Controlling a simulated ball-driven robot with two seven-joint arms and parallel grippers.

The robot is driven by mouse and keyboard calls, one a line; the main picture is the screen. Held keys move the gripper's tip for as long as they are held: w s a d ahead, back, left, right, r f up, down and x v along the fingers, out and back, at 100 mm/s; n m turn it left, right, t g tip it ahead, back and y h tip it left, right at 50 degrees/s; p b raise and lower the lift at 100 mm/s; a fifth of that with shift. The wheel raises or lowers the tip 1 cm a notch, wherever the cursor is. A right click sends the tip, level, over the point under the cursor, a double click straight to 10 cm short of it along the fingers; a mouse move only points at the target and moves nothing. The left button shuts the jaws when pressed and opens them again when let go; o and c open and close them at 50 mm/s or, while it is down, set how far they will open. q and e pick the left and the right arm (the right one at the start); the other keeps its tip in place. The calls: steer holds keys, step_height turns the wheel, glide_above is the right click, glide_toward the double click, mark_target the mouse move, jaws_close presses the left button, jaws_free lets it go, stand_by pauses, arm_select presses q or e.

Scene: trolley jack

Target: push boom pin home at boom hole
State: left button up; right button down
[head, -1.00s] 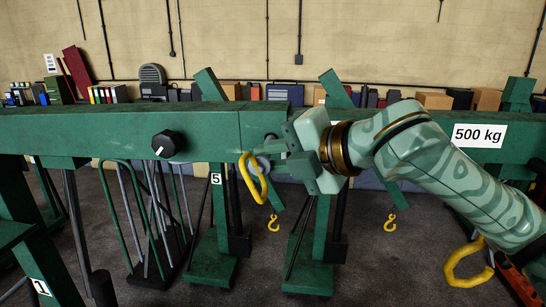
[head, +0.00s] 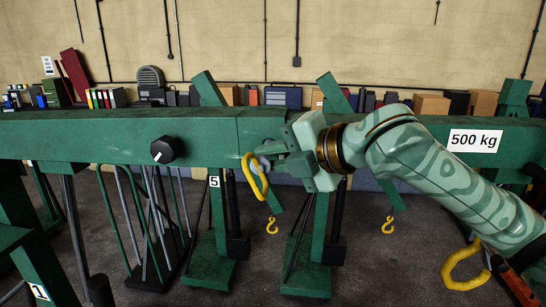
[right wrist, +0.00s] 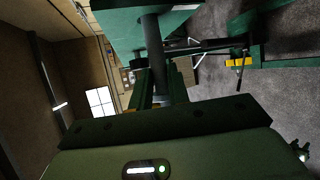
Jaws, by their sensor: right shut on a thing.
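The green boom (head: 110,136) runs across the head view, with a black knob (head: 166,149) on its near face. My right gripper (head: 272,152) is shut on the boom pin at the near face of the boom, just right of a joint in the beam. The pin's shank and the boom hole are hidden, so I cannot tell how deep the pin sits. In the right wrist view my gripper's green body fills the bottom. My left gripper is out of view.
A "500 kg" label (head: 474,140) is on the boom at right. Yellow hooks (head: 271,225) hang below it. Green stands (head: 212,255) and a rack of rods stand under and behind the boom. A large yellow hook (head: 464,268) is at lower right.

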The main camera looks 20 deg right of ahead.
steer(key=shift+w+d+p, duration=0.35)
steer(key=shift+w, duration=0.45)
steer(key=shift+w+d+p, duration=0.3)
steer(key=shift+w+p, duration=0.1)
steer(key=shift+w, duration=0.4)
steer(key=shift+w+d+p, duration=0.35)
steer(key=shift+w, duration=0.45)
steer(key=shift+s+a, duration=0.5)
steer(key=shift+s, duration=0.75)
steer(key=shift+s+a, duration=0.55)
steer(key=shift+s, duration=0.7)
steer(key=shift+s+a, duration=0.5)
steer(key=shift+s, duration=0.75)
steer(key=w+d, duration=0.2)
steer(key=w, duration=0.4)
steer(key=shift+d, duration=0.25)
stand_by(1.0)
